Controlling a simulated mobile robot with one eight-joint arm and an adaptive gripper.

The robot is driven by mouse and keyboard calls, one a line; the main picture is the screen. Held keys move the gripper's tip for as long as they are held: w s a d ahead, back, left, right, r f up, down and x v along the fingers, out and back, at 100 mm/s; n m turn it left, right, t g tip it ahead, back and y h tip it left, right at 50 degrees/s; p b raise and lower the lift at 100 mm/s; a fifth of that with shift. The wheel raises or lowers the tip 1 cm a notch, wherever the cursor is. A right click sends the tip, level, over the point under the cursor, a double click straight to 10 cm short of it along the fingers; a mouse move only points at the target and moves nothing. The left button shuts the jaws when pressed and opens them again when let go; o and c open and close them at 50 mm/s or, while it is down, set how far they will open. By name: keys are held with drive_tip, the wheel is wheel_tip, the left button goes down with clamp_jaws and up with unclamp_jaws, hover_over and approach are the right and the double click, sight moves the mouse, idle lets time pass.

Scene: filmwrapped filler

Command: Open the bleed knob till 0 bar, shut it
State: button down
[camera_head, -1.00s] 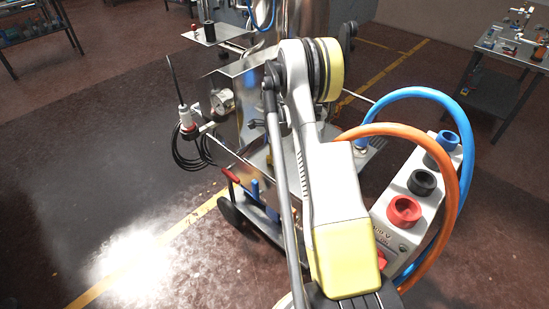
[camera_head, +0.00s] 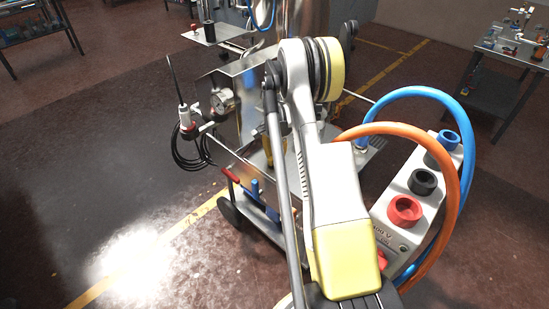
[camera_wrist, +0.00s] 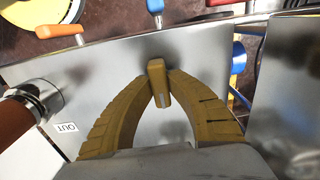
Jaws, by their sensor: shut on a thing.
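In the wrist view, the two ribbed yellow-brown fingers of my gripper (camera_wrist: 160,92) meet on a small yellow-brown knob (camera_wrist: 157,75) in front of a shiny metal panel. The fingertips are on both sides of it. I take it for the bleed knob; no label on it is legible. In the head view my arm hides most of the gripper and the knob.
In the wrist view, an orange lever (camera_wrist: 60,30) and a blue lever (camera_wrist: 155,6) lie beyond the panel, and a brown hose with a metal collar (camera_wrist: 40,92) is at left, near an "OUT" label (camera_wrist: 66,127).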

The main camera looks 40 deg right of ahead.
sight(274, 156)
drive_tip(key=n, duration=0.4)
drive_tip(key=shift+n, duration=2.3)
drive_tip(key=c, duration=1.3)
unclamp_jaws()
drive_tip(key=shift+r, duration=0.1)
wheel_tip(274, 156, up, 12)
